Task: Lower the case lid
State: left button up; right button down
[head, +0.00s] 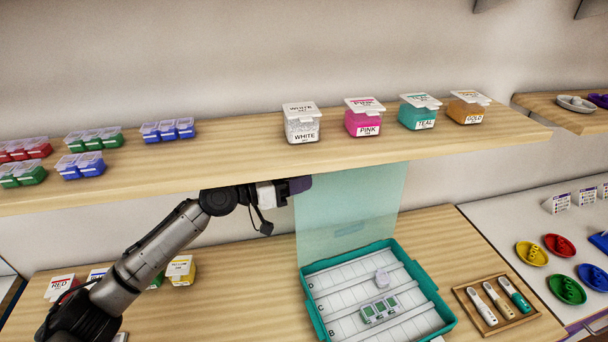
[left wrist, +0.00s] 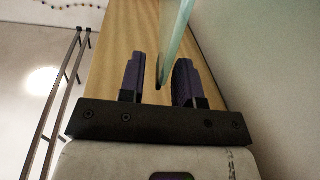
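The teal case (head: 440,308) stands open on the lower worktop, with its clear teal lid (head: 350,205) standing upright at the back. My left gripper (head: 300,185) is at the lid's upper left edge, just below the shelf. In the left wrist view the two dark fingers of the left gripper (left wrist: 160,80) are apart. The lid's edge (left wrist: 178,35) reaches into the gap between them, nearer the right finger; I cannot tell whether it touches. My right gripper is not in view.
The upper shelf (head: 240,165) overhangs close above my left gripper and carries bead jars and small boxes. A wooden tray of pens (head: 472,312) stands right of the case.

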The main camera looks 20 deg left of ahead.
pick_arm(q)
jog(key=shift+w+d, duration=0.35)
jog(key=shift+d, duration=0.2)
jog(key=shift+c, duration=0.5)
grip_shut()
